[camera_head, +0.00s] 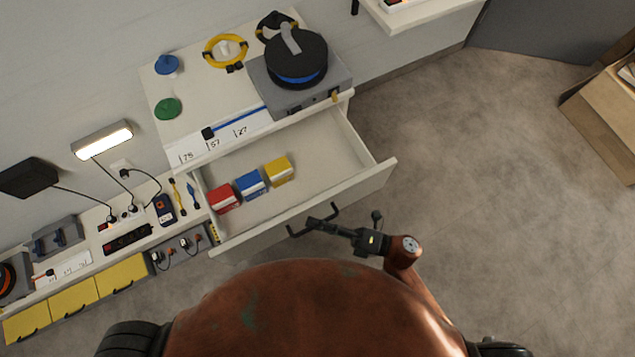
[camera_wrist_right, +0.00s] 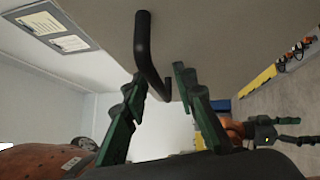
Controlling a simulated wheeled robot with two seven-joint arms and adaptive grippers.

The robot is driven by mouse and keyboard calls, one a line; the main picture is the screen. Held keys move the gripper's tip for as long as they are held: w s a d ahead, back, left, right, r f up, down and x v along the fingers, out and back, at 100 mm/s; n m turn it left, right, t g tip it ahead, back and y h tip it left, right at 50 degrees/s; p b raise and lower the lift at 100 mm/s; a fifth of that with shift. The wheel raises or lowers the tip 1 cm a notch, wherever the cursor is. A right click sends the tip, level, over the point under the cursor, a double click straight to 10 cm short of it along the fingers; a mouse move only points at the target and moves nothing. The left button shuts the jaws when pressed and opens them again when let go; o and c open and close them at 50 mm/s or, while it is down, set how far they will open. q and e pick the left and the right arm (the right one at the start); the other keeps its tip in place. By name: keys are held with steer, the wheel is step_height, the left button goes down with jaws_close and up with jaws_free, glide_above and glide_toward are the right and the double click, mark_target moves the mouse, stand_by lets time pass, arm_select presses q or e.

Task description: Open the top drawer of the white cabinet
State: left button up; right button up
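The white cabinet (camera_head: 158,92) stands against the wall with its top drawer (camera_head: 335,140) pulled far out. Red (camera_head: 222,198), blue (camera_head: 250,184) and yellow (camera_head: 279,170) boxes sit inside it. The drawer's black handle (camera_head: 296,234) is on its front. My right gripper (camera_head: 322,224) is at the handle. In the right wrist view its green fingers (camera_wrist_right: 160,88) are apart, with the handle bar (camera_wrist_right: 146,48) between or just ahead of them; contact is unclear. My left gripper (camera_wrist_right: 290,130) shows small in the right wrist view, its fingers apart; the head view does not show it.
A grey case with a black reel (camera_head: 296,60) stands on the cabinet top. A lower bench with yellow drawers (camera_head: 122,276) adjoins at left. A cardboard box (camera_head: 600,115) stands far right. The floor (camera_head: 470,170) right of the drawer is clear.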

steer(key=v, duration=1.2)
steer(key=shift+w, duration=0.1)
